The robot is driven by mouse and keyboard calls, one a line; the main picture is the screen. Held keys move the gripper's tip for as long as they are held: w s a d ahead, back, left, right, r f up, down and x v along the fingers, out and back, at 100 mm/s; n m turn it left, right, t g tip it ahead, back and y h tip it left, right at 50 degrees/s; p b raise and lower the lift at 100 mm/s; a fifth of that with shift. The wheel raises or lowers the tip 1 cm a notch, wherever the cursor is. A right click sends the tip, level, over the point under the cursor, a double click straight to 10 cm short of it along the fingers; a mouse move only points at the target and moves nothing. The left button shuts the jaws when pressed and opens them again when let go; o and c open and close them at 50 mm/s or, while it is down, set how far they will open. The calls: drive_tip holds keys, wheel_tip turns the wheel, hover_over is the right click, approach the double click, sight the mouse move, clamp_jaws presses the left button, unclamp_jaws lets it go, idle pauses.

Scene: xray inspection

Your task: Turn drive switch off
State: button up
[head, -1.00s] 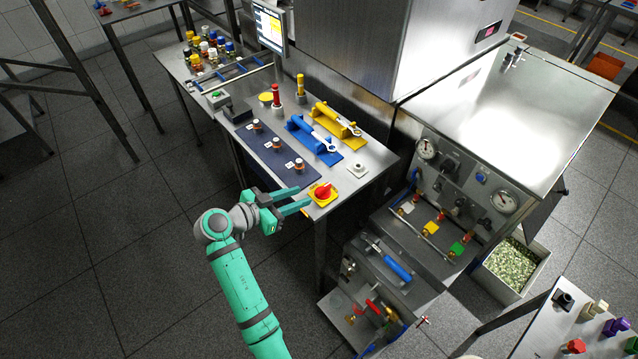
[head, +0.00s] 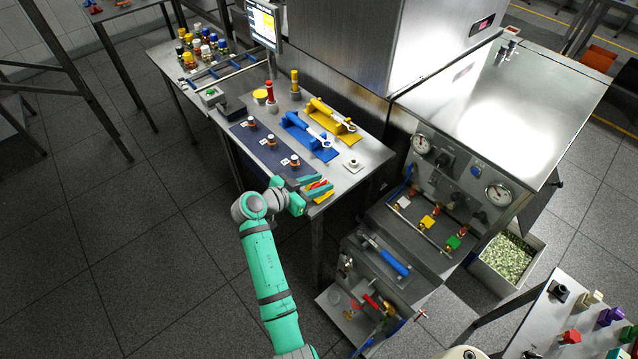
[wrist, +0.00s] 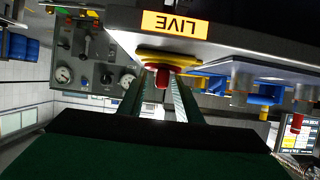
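The drive switch, a red rotary knob (head: 319,185) on a yellow plate (head: 327,198), sits at the near corner of the steel bench. In the wrist view the red knob (wrist: 162,76) stands out from its yellow plate (wrist: 168,57), beside an upside-down "LIVE" label (wrist: 174,24). My gripper (head: 314,186) is open at the switch. In the wrist view its fingers (wrist: 160,92) lie one on each side of the knob, with a visible gap on both sides. In the head view the fingers hide part of the knob.
A blue mat (head: 268,145) with several small knobs lies behind the switch. Blue (head: 310,138) and yellow (head: 336,116) lever units and a small white button base (head: 353,165) stand close by. A gauge panel (head: 460,170) is to the right. Floor left of the bench is clear.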

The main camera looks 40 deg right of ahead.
clamp_jaws()
